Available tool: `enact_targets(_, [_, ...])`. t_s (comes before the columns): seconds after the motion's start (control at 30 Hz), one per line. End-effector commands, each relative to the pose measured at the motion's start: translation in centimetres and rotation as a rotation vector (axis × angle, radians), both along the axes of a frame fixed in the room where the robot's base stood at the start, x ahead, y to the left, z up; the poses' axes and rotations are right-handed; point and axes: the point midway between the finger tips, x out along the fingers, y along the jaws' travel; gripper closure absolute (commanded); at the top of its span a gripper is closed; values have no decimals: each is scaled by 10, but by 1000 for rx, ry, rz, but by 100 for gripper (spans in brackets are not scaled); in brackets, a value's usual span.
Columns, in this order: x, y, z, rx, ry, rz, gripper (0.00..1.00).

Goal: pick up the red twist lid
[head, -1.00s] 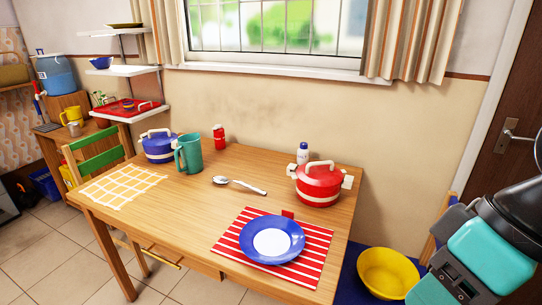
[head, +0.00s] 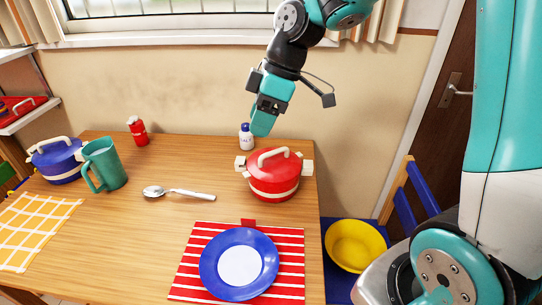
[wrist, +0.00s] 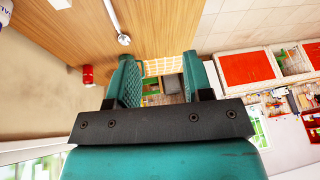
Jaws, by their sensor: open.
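The red lid (head: 272,161) with a cream loop handle sits on the red pot (head: 273,188) at the right back of the table, in the head view. It looks level. The wrist view does not show it. My gripper (head: 263,122) is above and behind the pot, close to the wall and over the small white bottle, apart from the lid. In the wrist view the two teal fingers (wrist: 161,82) stand apart with nothing between them.
The white blue-capped bottle (head: 246,137) stands just behind the pot. A blue plate (head: 213,264) on a striped mat (head: 292,268) is in front. A spoon (head: 180,193), green jug (head: 105,163), blue pot (head: 57,165) and red shaker (head: 138,131) are left. Table between is clear.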

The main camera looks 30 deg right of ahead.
Motion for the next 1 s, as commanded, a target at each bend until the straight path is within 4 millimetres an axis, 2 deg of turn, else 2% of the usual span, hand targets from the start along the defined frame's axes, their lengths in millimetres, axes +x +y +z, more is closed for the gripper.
enact_targets(0.03, [32,-30,-4,-2,-34,57,53])
enact_targets(0.1, [65,-68,-16,-9,-100,161,53])
enact_targets(0.2, [97,-119,-37,-23,-182,286,53])
enact_targets(0.3, [113,-159,-56,-37,-241,379,53])
enact_targets(0.4, [120,-182,-68,-47,-278,435,53])
enact_targets(0.53, [125,-188,-83,-51,-294,464,53])
enact_targets(1.0, [141,-151,-170,-53,-294,464,53])
